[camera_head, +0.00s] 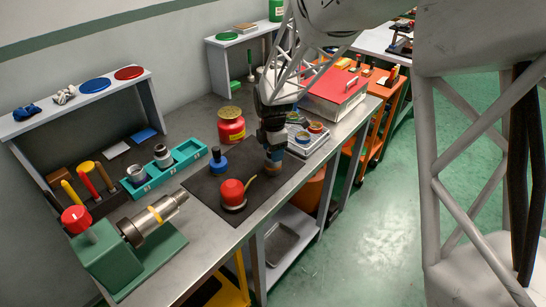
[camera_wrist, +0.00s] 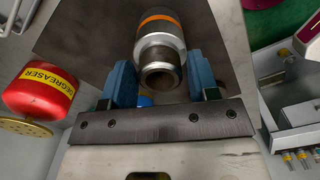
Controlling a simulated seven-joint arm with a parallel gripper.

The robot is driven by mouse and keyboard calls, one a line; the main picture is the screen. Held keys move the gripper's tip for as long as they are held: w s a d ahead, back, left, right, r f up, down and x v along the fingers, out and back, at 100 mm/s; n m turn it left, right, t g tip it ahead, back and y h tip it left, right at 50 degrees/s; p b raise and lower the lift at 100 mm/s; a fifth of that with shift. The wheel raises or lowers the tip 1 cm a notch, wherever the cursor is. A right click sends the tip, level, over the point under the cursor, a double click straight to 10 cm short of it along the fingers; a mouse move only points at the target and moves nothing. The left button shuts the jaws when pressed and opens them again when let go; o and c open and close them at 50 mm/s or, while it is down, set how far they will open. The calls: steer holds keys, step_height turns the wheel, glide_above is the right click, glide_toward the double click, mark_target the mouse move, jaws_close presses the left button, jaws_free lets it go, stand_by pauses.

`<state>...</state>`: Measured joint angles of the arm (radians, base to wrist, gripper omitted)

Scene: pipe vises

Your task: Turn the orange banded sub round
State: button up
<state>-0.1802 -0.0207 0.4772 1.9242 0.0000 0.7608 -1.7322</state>
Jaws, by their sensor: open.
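The orange banded sub (camera_wrist: 160,38) is a grey metal cylinder with an orange band and an open, hollow end that faces the wrist camera. In the wrist view it lies between and just beyond the blue fingers of my gripper (camera_wrist: 161,82). The fingers are open, with a gap on each side of the sub. In the head view my gripper (camera_head: 274,146) is low over the dark mat (camera_head: 206,184), and the sub (camera_head: 273,163) shows partly below it. A green vise (camera_head: 105,258) at the front left holds a metal pipe (camera_head: 160,217) with a yellow-orange band.
A red oil can (camera_head: 232,194) and a blue-topped item (camera_head: 217,161) stand on the mat. A red degreaser can (camera_head: 231,128) stands behind. A teal tray (camera_head: 178,164) holds metal fittings.

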steer(key=shift+n, duration=1.3)
steer(key=c, duration=0.7)
steer(key=shift+r, duration=0.15)
